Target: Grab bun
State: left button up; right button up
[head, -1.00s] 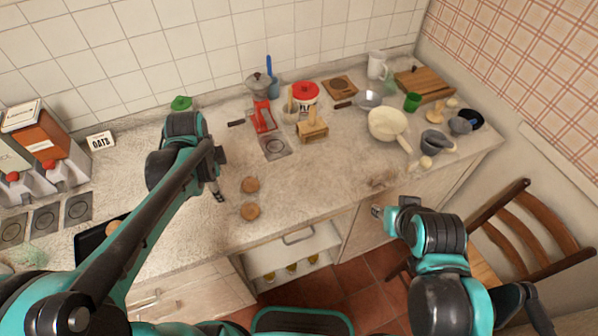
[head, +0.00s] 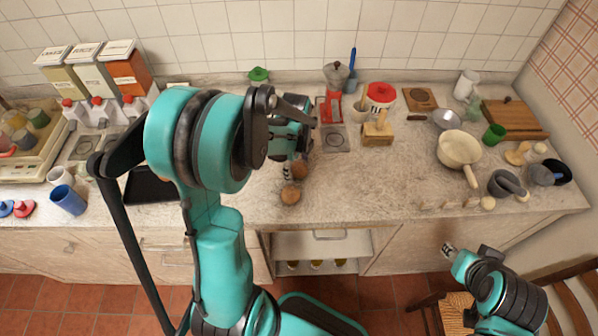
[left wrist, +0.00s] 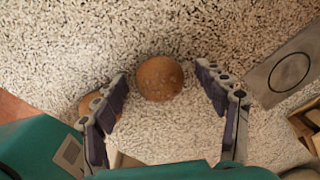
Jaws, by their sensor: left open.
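Two round brown buns lie on the speckled counter (head: 390,185). The upper bun (head: 299,169) shows whole in the left wrist view (left wrist: 160,78), between the spread fingers and near their tips. The second bun (head: 290,194) is lower in the head view; in the left wrist view it (left wrist: 88,104) is partly hidden behind the left-hand finger. My left gripper (head: 288,172) is open and empty above the buns; its fingers (left wrist: 162,73) do not visibly touch the upper bun. My right gripper (head: 449,250) is in front of the counter, away from the buns; its jaws are too small to judge.
A wooden block holder (head: 377,134) and a red coffee maker (head: 330,108) stand behind the buns. A cream pan (head: 460,150) and a grey mortar (head: 503,184) are at right. A dark tray (head: 150,188) and blue cup (head: 67,200) are at left. Counter right of the buns is clear.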

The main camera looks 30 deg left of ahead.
pick_arm(q)
jog(key=c, duration=1.2)
jog(key=shift+c, duration=0.3)
